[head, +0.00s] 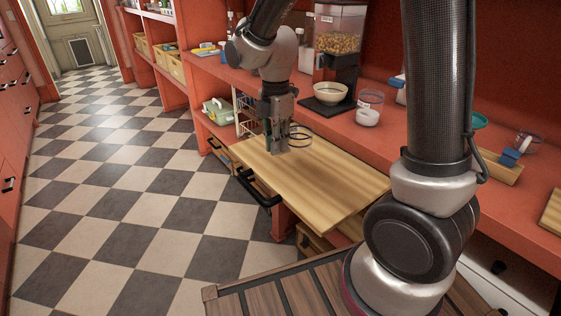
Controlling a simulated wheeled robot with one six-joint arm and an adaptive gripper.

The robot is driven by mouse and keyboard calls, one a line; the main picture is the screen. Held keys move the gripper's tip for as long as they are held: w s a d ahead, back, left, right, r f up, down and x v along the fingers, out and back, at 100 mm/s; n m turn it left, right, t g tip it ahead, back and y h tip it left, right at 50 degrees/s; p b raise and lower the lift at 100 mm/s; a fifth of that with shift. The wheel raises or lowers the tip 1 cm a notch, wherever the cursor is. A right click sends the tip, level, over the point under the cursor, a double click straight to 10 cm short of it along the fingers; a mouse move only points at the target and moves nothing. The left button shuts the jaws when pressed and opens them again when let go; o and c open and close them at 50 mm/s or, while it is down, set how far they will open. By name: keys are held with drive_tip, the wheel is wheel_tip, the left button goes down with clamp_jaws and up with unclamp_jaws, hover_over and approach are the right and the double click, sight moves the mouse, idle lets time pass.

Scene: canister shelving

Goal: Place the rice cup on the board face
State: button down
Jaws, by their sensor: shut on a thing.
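A pull-out wooden board (325,185) sticks out from the red counter, its top bare. My gripper (280,147) points down over the far left part of the board. It is shut on a small clear cup with dark rings (301,136), which I take as the rice cup. The cup shows at the right of the fingers and looks upright. The fingers hide part of it. I cannot tell whether its base touches the board or hangs just above it.
On the counter behind stand a dispenser (339,42), a cream bowl (331,93) and a clear jar with white contents (369,108). A black handle (262,192) is at the board's front. My arm hides part of the right side. The checkered floor at left is clear.

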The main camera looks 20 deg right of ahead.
wheel_tip(320, 180, down, 6)
drive_tip(key=shift+r, duration=0.15)
idle(0.3)
drive_tip(key=c, duration=1.5)
unclamp_jaws()
drive_tip(key=shift+c, duration=0.2)
wheel_tip(320, 180, up, 12)
drive_tip(key=shift+d+r, duration=0.1)
drive_tip(key=shift+r, duration=0.05)
drive_tip(key=s+d+r+m+t, duration=0.2)
drive_tip(key=s+d+r+m, duration=0.2)
drive_tip(key=s+d+m, duration=0.3)
drive_tip(key=s+d+r+m+t, duration=0.2)
drive_tip(key=s+d+r+m, duration=0.2)
drive_tip(key=s+d+m, duration=0.4)
drive_tip(key=s+m, duration=0.4)
drive_tip(key=m, duration=0.2)
drive_tip(key=shift+d, duration=0.25)
